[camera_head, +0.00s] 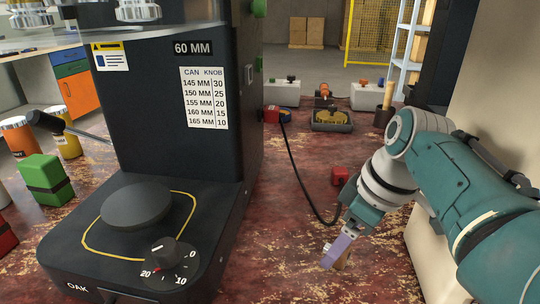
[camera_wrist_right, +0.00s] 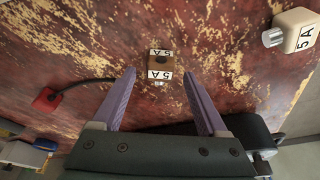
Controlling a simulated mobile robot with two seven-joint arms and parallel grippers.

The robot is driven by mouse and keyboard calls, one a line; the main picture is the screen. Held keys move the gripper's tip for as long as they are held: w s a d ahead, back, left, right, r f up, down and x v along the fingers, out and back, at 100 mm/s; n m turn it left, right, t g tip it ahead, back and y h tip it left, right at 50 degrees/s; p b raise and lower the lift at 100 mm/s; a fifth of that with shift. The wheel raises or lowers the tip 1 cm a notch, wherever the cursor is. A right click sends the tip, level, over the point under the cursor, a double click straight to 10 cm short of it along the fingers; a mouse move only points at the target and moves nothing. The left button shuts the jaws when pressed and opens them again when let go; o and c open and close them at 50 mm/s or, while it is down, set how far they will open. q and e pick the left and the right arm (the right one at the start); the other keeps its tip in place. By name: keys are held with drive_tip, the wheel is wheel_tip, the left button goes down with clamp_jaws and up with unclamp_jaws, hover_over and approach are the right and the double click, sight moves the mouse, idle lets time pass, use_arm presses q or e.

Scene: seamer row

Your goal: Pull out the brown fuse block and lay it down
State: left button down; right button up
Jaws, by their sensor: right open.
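The brown fuse block (camera_wrist_right: 159,63) shows in the right wrist view, small, between two white labels marked 5A. It lies ahead of the fingertips and midway between them, with no finger touching it. My right gripper (camera_wrist_right: 162,73) is open and empty, its two purple fingers spread to either side of the block. In the head view my right gripper (camera_head: 330,264) points down at the lower right. A brown piece (camera_head: 343,261) shows just beside its fingers there, partly hidden by them. My left gripper is not in view.
A white block marked 5A (camera_wrist_right: 299,31) stands at the wrist view's upper right. A red block (camera_wrist_right: 46,100) has a black cable running from it.

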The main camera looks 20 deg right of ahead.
wheel_tip(320, 180, up, 19)
drive_tip(key=p, duration=0.6)
